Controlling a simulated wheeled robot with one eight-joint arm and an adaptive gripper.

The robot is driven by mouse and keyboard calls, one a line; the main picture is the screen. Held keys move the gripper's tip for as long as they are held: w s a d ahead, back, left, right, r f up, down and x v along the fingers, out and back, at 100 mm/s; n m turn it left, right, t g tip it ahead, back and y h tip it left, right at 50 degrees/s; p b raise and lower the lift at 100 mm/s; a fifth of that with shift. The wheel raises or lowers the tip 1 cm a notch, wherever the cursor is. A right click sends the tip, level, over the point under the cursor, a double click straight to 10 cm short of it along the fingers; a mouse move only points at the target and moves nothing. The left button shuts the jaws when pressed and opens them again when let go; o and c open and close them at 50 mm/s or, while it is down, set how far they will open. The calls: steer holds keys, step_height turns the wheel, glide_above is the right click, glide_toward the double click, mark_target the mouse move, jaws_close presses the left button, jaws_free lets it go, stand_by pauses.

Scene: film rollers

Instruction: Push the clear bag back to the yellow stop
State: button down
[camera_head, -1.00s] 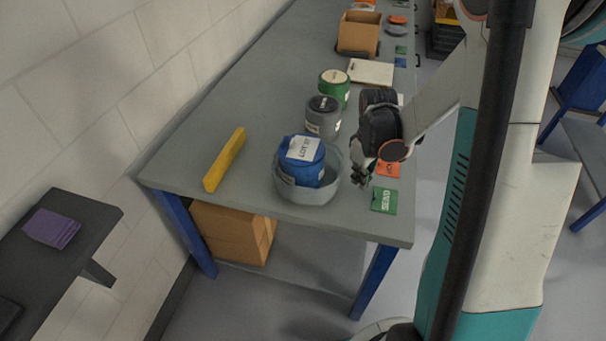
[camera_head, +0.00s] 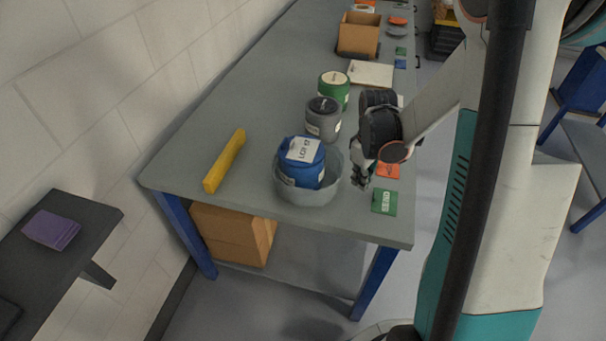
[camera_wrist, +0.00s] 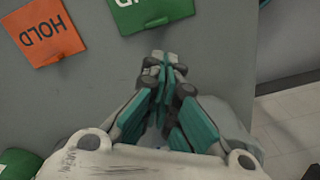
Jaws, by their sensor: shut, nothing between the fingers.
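The clear bag (camera_head: 305,195) stands near the front of the grey bench, a see-through, greyish tub-like shape. It surrounds the lower part of a blue roll (camera_head: 289,160) with a white lot label on top. The yellow stop (camera_head: 225,160) is a bar lying on the bench to the left of the bag, with bare bench between them. My gripper (camera_head: 360,180) is just right of the bag, low over the bench; I cannot tell whether it touches the bag. Its fingers are shut and empty in the wrist view (camera_wrist: 163,62), where the bag cannot be made out.
A grey roll (camera_head: 322,126) and a green roll (camera_head: 333,97) stand behind the bag. A green SEND card (camera_head: 384,202) and an orange HOLD card (camera_wrist: 44,34) lie right of it. A white board (camera_head: 371,74) and cardboard box (camera_head: 358,40) are farther back.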

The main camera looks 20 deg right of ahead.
mark_target(312, 159)
steer(key=shift+a, duration=0.1)
steer(key=shift+w+a+b, duration=0.2)
steer(key=shift+w+a, duration=1.55)
steer(key=shift+a, duration=0.85)
steer(key=shift+w+a+b, duration=0.2)
steer(key=shift+w+a, duration=1.6)
steer(key=shift+a, duration=0.75)
steer(key=shift+w+a+b, duration=0.2)
steer(key=shift+w+a, duration=1.55)
steer(key=shift+a, duration=0.85)
steer(key=shift+s+d, duration=0.6)
steer(key=shift+d, duration=0.25)
steer(key=shift+s+d, duration=0.55)
steer(key=shift+d, duration=0.3)
